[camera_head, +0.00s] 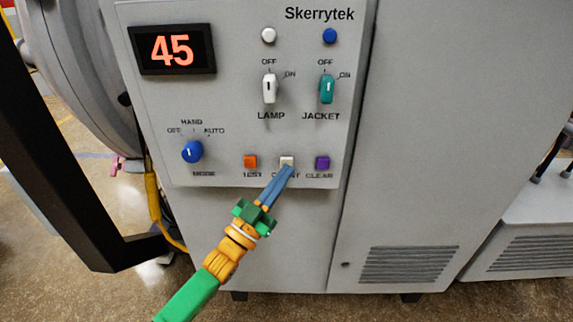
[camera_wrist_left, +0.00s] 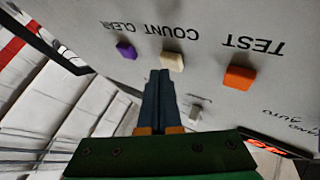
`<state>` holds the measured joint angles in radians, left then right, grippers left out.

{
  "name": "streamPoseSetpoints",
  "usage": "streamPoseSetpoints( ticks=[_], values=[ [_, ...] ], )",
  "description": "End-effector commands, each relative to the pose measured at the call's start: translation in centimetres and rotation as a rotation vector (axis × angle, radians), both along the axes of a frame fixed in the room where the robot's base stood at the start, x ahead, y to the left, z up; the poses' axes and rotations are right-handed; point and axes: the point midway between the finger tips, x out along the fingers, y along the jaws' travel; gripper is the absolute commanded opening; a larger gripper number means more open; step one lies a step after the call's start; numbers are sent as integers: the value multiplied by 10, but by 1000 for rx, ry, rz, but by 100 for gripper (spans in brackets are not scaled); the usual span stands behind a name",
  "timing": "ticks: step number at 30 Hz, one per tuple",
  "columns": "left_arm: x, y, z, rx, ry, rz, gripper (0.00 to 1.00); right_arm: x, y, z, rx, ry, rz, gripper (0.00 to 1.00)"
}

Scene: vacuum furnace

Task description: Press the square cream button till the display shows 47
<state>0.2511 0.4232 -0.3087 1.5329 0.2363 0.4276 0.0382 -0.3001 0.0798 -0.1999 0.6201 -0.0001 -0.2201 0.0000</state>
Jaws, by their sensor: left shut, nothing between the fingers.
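The square cream button (camera_head: 287,161) sits in the lower row of the grey panel, above the partly covered COUNT label. The display (camera_head: 172,49) at the panel's upper left reads 45 in orange-red digits. My left gripper (camera_head: 289,170) is shut and empty, its blue fingertips just below the cream button in the head view. In the left wrist view the cream button (camera_wrist_left: 172,62) lies right beyond the fingertips (camera_wrist_left: 160,72). I cannot tell whether they touch it. My right gripper is not in view.
An orange TEST button (camera_head: 250,162) and a purple CLEAR button (camera_head: 322,163) flank the cream one closely. A blue MODE knob (camera_head: 192,152) is to the left. White LAMP (camera_head: 269,88) and teal JACKET (camera_head: 327,89) switches are above. A yellow cable (camera_head: 153,197) hangs at left.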

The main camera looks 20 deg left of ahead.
Motion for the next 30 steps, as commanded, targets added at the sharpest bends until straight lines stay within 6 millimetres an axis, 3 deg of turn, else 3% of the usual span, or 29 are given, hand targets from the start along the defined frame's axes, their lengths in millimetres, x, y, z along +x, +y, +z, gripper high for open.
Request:
streamPoseSetpoints(
  ticks=[30],
  values=[
    [9,3,0,0,1,0,0,0,0,-8,0,0,0,50]
  ],
)
